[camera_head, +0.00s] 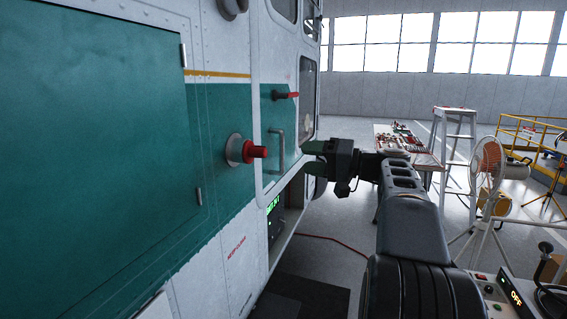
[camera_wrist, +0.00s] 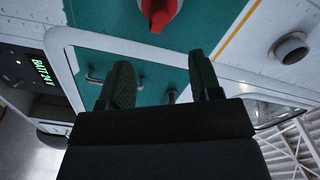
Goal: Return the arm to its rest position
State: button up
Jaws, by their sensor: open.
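My arm reaches forward in the head view, and my gripper (camera_head: 312,157) is beside the green and white helicopter side (camera_head: 225,110), near the door. In the wrist view my gripper (camera_wrist: 165,82) has its two dark fingers apart with nothing between them. A red knob on a round grey base (camera_head: 247,151) stands out from the helicopter side, left of my gripper. The red knob also shows in the wrist view (camera_wrist: 158,12), beyond the fingertips. I cannot tell the exact gap between the fingers and the helicopter.
A door handle (camera_head: 277,150) and a red lever (camera_head: 286,95) are on the helicopter close to my gripper. A tool table (camera_head: 425,160), a stepladder (camera_head: 458,150) and a fan (camera_head: 487,165) stand to the right. A red cable (camera_head: 335,240) lies on the floor.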

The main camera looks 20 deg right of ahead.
notch_tip(320, 180, down, 18)
jog(key=s+m+g+h, duration=0.2)
jog(key=m+g+h, duration=0.3)
jog(key=h, duration=0.2)
jog(key=s+a+f+n+g+h, duration=0.1)
jog(key=s+a+f+n+h, duration=0.2)
jog(key=s+a, duration=0.4)
jog(key=s+a+f+n+g+h, duration=0.2)
jog(key=s+a+f+n, duration=0.3)
jog(key=s+a+f, duration=0.3)
jog(key=shift+a+f+n+g+h, duration=0.3)
jog(key=shift+a+h, duration=0.1)
jog(key=shift+a, duration=0.2)
